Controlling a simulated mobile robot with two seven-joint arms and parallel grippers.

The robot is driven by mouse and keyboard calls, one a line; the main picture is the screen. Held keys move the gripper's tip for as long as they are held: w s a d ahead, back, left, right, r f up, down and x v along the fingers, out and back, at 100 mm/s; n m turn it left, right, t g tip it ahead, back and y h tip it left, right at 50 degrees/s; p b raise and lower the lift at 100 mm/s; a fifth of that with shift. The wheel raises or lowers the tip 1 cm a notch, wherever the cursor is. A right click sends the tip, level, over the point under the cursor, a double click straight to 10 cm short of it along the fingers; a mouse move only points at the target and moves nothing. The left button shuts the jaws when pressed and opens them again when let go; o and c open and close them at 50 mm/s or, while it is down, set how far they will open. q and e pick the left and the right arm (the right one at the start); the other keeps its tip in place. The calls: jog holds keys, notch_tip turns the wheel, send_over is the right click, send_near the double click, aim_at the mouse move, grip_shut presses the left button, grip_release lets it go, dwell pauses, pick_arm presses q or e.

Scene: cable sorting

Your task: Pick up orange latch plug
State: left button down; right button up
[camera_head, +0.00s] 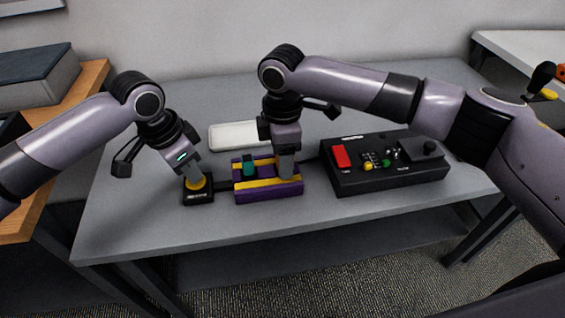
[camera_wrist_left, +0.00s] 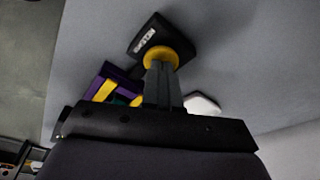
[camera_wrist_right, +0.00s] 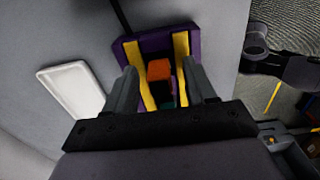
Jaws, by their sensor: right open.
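The orange latch plug (camera_wrist_right: 158,70) stands in the purple and yellow holder (camera_wrist_right: 185,38). In the right wrist view it lies between the spread fingers of my right gripper (camera_wrist_right: 160,88), with space on both sides. My right gripper (camera_head: 287,174) is open and low over the right part of the holder (camera_head: 268,196); it hides the orange plug in the head view. My left gripper (camera_head: 195,178) is shut, its tips at the yellow button (camera_head: 196,186) of a small black box (camera_head: 198,199). The left wrist view shows the fingers together at that button (camera_wrist_left: 160,56).
A teal plug (camera_head: 248,165) stands in the holder's left part. A black control box (camera_head: 385,178) with a red switch (camera_head: 341,157) stands to the right. A white tray (camera_head: 236,136) lies behind the holder. The table front (camera_head: 140,235) is clear.

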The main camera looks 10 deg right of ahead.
pick_arm(q)
jog(key=shift+f, duration=0.1)
pick_arm(e)
grip_shut()
notch_tip(320, 180, up, 10)
dwell(0.6)
pick_arm(q)
jog(key=w+d+v, duration=0.1)
jog(key=v, duration=0.8)
jog(key=shift+d, duration=0.3)
dwell(0.7)
jog(key=shift+s, duration=0.15)
pick_arm(e)
jog(key=shift+s, duration=0.1)
